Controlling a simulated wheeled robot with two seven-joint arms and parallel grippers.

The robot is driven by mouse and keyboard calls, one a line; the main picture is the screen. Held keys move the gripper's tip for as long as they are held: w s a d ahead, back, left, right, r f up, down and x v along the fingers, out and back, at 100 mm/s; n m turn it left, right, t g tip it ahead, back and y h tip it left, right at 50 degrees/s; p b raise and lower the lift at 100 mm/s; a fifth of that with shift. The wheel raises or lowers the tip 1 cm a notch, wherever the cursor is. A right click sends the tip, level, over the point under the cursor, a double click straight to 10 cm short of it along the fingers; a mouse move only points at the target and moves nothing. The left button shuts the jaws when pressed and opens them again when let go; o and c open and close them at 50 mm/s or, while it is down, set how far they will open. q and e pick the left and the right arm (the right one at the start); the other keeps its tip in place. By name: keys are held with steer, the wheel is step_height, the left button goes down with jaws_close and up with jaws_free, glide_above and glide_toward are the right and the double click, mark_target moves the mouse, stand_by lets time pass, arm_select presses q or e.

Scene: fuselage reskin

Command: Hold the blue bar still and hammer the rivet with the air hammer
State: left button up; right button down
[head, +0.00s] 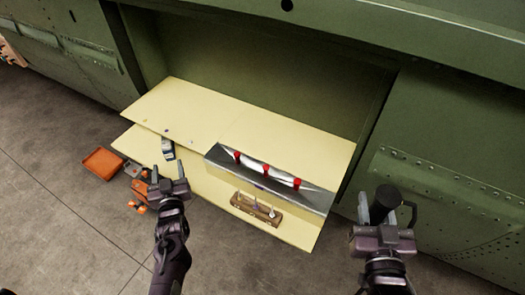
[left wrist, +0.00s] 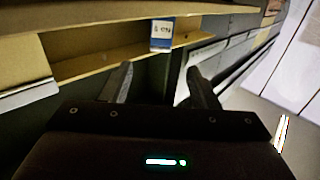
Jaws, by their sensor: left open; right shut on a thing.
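A small blue and white block (head: 168,149), which may be the blue bar, sits on the lower cream shelf. It also shows in the left wrist view (left wrist: 162,35), beyond my fingertips. My left gripper (head: 168,174) is open and empty, just in front of the block and apart from it. My right gripper (head: 387,215) is shut on a dark tool (head: 384,202), likely the air hammer, off the right of the shelf. A silver skin strip (head: 225,156) carries three red fasteners (head: 267,169). I cannot tell which rivet is the task's.
A wooden holder (head: 256,209) with several upright pins stands on the shelf. An orange tray (head: 103,161) and orange items (head: 139,187) lie at the left. Green fuselage panels (head: 450,160) border the opening on both sides. The grey floor in front is mostly clear.

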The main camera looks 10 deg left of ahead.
mark_target(167, 151)
arm_select(q)
steer(key=b+x, duration=0.2)
steer(key=x, duration=0.2)
steer(key=b+x, duration=0.2)
steer(key=x, duration=0.2)
steer(key=shift+w+a+f, duration=0.1)
steer(key=shift+w+f, duration=0.1)
steer(key=shift+w, duration=0.05)
arm_select(e)
step_height(167, 151, down, 5)
steer(key=shift+w+r, duration=0.1)
steer(key=shift+r, duration=0.1)
arm_select(q)
steer(key=shift+b+x, duration=0.6)
steer(key=shift+x, duration=0.4)
arm_select(e)
steer(key=shift+f, duration=0.45)
arm_select(q)
steer(key=shift+r, duration=0.2)
jaws_close()
